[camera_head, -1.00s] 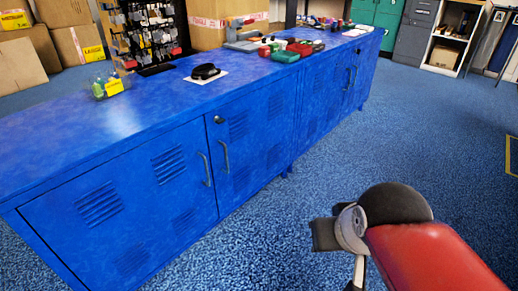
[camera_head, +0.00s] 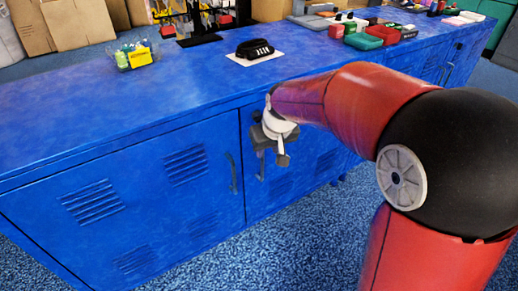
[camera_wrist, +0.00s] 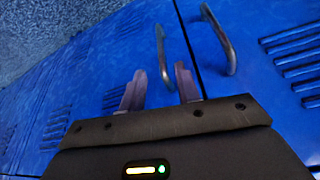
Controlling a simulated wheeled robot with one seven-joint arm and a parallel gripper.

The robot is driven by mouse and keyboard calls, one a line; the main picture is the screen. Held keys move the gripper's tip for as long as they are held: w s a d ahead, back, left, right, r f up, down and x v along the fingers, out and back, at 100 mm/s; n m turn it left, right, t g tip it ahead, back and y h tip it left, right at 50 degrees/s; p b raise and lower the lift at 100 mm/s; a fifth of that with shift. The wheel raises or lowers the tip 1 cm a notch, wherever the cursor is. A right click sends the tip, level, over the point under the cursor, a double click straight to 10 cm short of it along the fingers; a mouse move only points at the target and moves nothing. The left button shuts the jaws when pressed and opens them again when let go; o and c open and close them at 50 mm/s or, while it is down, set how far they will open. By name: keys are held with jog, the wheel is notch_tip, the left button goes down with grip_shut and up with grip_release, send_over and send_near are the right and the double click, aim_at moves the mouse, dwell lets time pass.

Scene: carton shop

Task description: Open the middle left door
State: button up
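The blue metal cabinet has louvred doors. The second door from the left (camera_head: 292,182), which fits the middle left door, is closed. Its grey bar handle (camera_head: 260,166) is partly hidden by my gripper (camera_head: 270,150). In the wrist view my gripper (camera_wrist: 160,84) is open, with its two fingers apart and nothing held. That door's handle (camera_wrist: 163,55) appears just beyond the fingertips, roughly in line with the gap between them. I cannot tell whether they touch. The leftmost door (camera_head: 130,195) is also closed, and its handle (camera_head: 233,172) shows across the seam; it also shows in the wrist view (camera_wrist: 219,40).
Cardboard boxes (camera_head: 80,25) stand behind. Blue carpet (camera_head: 230,265) in front is clear.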

aim_at(263, 158)
jog(key=shift+w+a+f, duration=0.3)
jog(key=shift+w+f, duration=0.15)
jog(key=shift+w, duration=0.05)
jog(key=b+x, duration=0.1)
jog(key=x, duration=0.6)
jog(key=shift+f, duration=0.15)
grip_shut()
